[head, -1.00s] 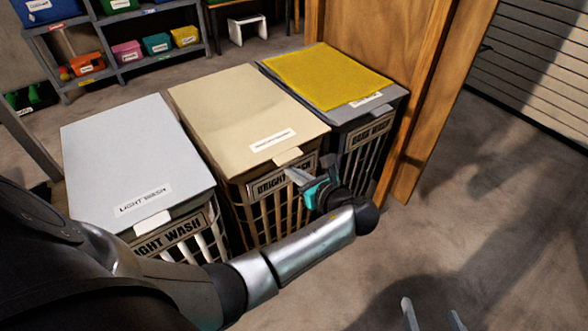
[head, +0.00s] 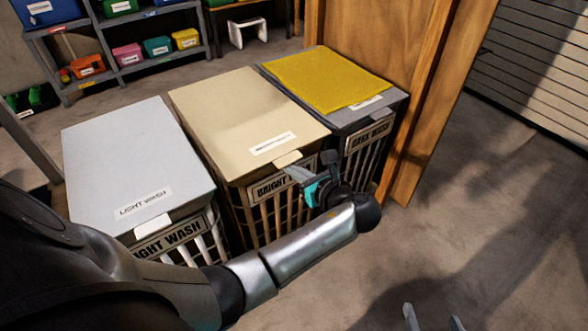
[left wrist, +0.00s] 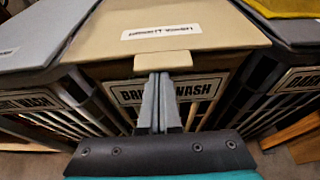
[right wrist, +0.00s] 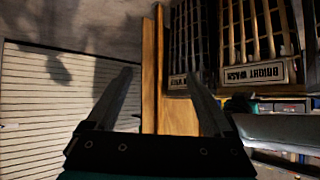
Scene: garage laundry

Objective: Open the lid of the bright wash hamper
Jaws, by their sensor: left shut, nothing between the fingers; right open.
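The bright wash hamper (head: 262,218) stands in the middle of a row of three, with its beige lid (head: 240,110) down. A small tab (head: 288,159) sticks out from the lid's front edge; it also shows in the left wrist view (left wrist: 163,61). My left gripper (head: 292,172) is shut and empty in front of the hamper. Its fingertips (left wrist: 159,76) are just under the tab; I cannot tell whether they touch it. My right gripper (right wrist: 160,78) is open and empty, low at the bottom edge of the head view (head: 434,318).
The light wash hamper (head: 140,150) stands on the left. The dark wash hamper (head: 392,101), with a yellow cloth (head: 325,78) on its lid, stands on the right beside a wooden post (head: 425,110). Shelves (head: 115,50) stand behind. The floor at right (head: 480,210) is clear.

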